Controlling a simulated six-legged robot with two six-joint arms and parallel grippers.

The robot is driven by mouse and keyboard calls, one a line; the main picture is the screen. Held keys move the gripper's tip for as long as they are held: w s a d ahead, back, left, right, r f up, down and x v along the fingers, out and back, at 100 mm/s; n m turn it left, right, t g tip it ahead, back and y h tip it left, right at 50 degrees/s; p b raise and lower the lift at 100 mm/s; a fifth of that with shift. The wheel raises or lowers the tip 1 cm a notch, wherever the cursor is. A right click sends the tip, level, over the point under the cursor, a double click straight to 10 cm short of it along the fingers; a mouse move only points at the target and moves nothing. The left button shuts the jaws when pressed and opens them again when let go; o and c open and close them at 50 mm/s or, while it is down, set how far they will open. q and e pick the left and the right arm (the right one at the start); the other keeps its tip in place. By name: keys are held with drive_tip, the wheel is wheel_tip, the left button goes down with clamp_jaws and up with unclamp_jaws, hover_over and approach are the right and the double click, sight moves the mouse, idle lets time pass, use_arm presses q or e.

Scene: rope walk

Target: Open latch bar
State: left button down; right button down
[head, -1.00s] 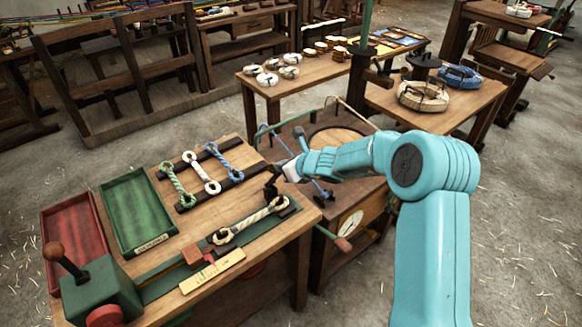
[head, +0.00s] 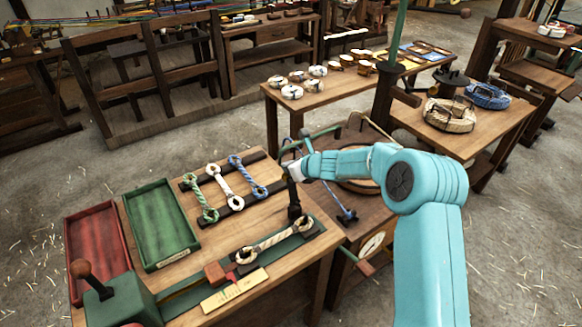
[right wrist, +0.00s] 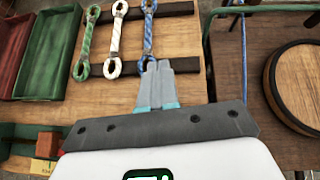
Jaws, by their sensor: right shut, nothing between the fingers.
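I cannot tell for sure which part is the latch bar. A dark upright piece (head: 294,208) stands on the near bench beside the end of a cream rope sample (head: 275,239), in the head view. My right gripper (head: 286,170) is shut and empty, close above that piece in the picture; I cannot tell whether they touch. In the right wrist view, its closed fingertips (right wrist: 157,66) overlap the lower end of a blue rope sample (right wrist: 148,40). My left gripper is not in view.
Red (head: 98,250) and green (head: 160,224) trays stand on the left of the near bench. A neighbouring bench carries a round wooden disc (right wrist: 300,85) and a thin blue rod (head: 346,214). Another table (head: 345,95) with several coils stands behind.

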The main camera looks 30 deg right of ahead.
drive_tip(key=shift+w+f, duration=0.1)
drive_tip(key=shift+w, duration=0.1)
drive_tip(key=shift+s+d, duration=0.1)
drive_tip(key=shift+d, duration=0.15)
drive_tip(key=shift+a, duration=0.1)
drive_tip(key=shift+a, duration=0.1)
